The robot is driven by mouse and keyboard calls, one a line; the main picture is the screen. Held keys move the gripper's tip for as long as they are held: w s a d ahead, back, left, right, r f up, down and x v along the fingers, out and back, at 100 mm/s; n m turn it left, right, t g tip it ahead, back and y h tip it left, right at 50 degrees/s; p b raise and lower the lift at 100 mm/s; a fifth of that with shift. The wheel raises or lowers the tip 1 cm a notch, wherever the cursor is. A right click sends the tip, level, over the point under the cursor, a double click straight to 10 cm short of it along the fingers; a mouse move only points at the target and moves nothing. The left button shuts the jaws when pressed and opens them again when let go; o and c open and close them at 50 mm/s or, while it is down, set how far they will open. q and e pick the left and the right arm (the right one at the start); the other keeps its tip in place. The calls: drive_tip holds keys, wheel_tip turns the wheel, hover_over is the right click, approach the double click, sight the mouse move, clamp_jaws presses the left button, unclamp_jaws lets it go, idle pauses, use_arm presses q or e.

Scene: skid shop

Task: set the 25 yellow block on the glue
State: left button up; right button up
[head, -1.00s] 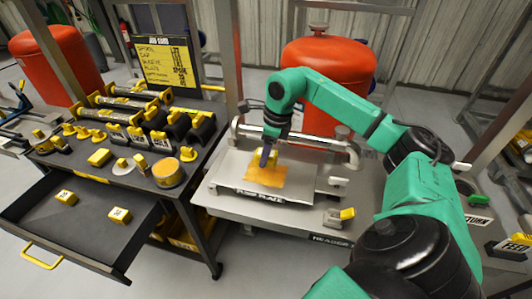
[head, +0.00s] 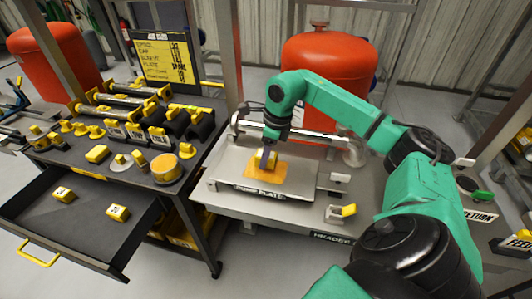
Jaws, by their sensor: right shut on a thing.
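My right gripper (head: 268,163) points down over the pump plate and is shut on a small yellow block (head: 273,158). The block is at the orange glue patch (head: 265,175), toward its back part. I cannot tell whether its underside touches the glue, and its number is not readable. The glue patch lies on the grey pump plate (head: 225,181), labelled "PUMP PLATE". My left gripper is not in view.
An open drawer (head: 85,235) at left holds two labelled yellow blocks (head: 63,194) (head: 117,212). The dark bench (head: 130,187) above carries a round tin (head: 166,168) and several yellow-capped parts. A pipe (head: 300,133) runs behind the plate.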

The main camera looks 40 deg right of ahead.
drive_tip(key=shift+f+b, duration=0.45)
drive_tip(key=shift+f, duration=0.25)
idle(0.4)
drive_tip(key=shift+f, duration=0.3)
drive_tip(key=o, duration=1.3)
drive_tip(key=shift+c, duration=0.6)
